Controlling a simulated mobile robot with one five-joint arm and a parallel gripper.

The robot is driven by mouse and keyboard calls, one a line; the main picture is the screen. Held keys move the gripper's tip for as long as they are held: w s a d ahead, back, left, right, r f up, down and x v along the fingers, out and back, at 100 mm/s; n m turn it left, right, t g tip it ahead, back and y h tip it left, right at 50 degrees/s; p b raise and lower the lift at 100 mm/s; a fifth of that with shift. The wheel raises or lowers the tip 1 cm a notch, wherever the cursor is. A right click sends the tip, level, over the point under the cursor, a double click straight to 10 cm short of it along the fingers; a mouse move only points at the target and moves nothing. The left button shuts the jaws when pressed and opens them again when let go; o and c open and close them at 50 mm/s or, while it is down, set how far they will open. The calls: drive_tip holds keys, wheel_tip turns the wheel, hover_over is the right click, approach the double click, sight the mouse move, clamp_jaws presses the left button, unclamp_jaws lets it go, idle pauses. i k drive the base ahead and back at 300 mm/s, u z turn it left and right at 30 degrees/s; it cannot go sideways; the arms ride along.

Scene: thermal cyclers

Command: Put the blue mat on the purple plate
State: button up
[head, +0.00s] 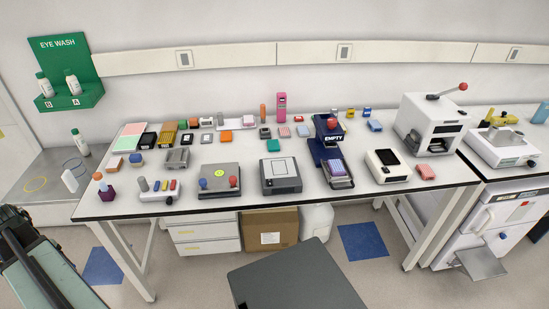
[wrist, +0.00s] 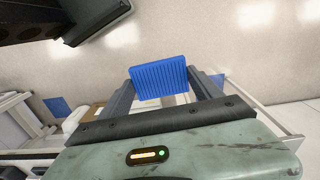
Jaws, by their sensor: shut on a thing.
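In the wrist view, my gripper (wrist: 160,84) is shut on a blue ribbed mat (wrist: 158,75). The mat sits between the two dark fingers, its ribbed face towards the camera, and it is held in the air above the floor. In the head view, neither the mat nor my fingers can be made out.
In the head view, a long white bench (head: 345,195) carries several small racks, blocks and devices, including a grey cycler (head: 281,177), a dark blue device marked EMPTY (head: 331,168) and a white press (head: 430,125). A cardboard box (head: 270,231) stands beneath.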

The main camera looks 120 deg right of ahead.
sight(336, 166)
drive_tip(key=k, duration=1.5)
drive_tip(key=u, duration=0.15)
